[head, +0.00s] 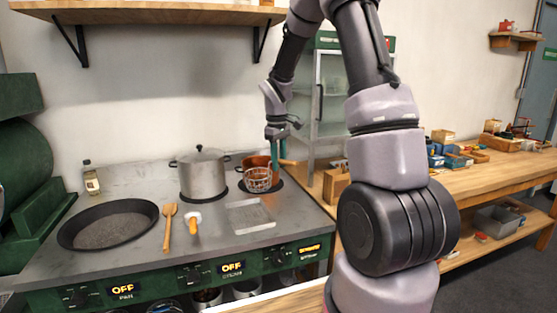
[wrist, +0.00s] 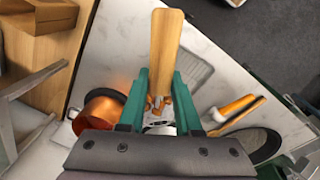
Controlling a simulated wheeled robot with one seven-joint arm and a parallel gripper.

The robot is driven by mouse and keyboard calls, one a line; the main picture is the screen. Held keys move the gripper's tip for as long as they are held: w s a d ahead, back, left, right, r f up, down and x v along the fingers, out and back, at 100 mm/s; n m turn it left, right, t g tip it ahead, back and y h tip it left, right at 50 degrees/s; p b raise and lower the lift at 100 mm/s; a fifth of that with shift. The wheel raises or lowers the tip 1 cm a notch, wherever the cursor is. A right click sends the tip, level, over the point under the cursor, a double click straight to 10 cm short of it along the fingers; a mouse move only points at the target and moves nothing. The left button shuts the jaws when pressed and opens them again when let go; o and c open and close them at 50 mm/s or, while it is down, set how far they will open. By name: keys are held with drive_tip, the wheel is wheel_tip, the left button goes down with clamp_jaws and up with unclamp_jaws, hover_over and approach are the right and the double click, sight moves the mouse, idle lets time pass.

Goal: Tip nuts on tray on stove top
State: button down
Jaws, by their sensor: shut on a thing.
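My gripper (head: 276,150) is shut on the wooden handle (wrist: 167,45) of a wire basket. The green fingers stand on both sides of the handle in the wrist view. The wire basket (head: 258,181) is at the rear right burner, in front of the copper pot (head: 250,162); I cannot tell whether they touch. Small brown pieces (wrist: 157,104) show between the fingers, but I cannot tell whether they are nuts. The shallow metal tray (head: 250,215) lies on the stove top (head: 215,240), in front of the basket, and looks empty.
A lidded steel pot (head: 203,177) stands left of the copper pot. A wide dark pan (head: 108,224), a wooden spatula (head: 168,228) and a short orange-handled tool (head: 193,228) lie to the left. A glass-door cabinet (head: 330,100) stands behind at the right.

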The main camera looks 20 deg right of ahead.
drive_tip(key=shift+s+a+f+t+h, duration=1.1)
drive_tip(key=shift+a+f+t+h, duration=1.15)
drive_tip(key=shift+h, duration=1.15)
drive_tip(key=shift+s+a+f+t+h, duration=1.1)
drive_tip(key=shift+a+f+t+h, duration=0.6)
drive_tip(key=shift+f+h, duration=1.35)
drive_tip(key=shift+s+a+f+t+h, duration=1.1)
drive_tip(key=shift+a+f+t+h, duration=0.85)
drive_tip(key=shift+h, duration=1.8)
drive_tip(key=shift+a+f+g, duration=0.2)
drive_tip(key=shift+a+g, duration=0.1)
drive_tip(key=shift+r, duration=0.1)
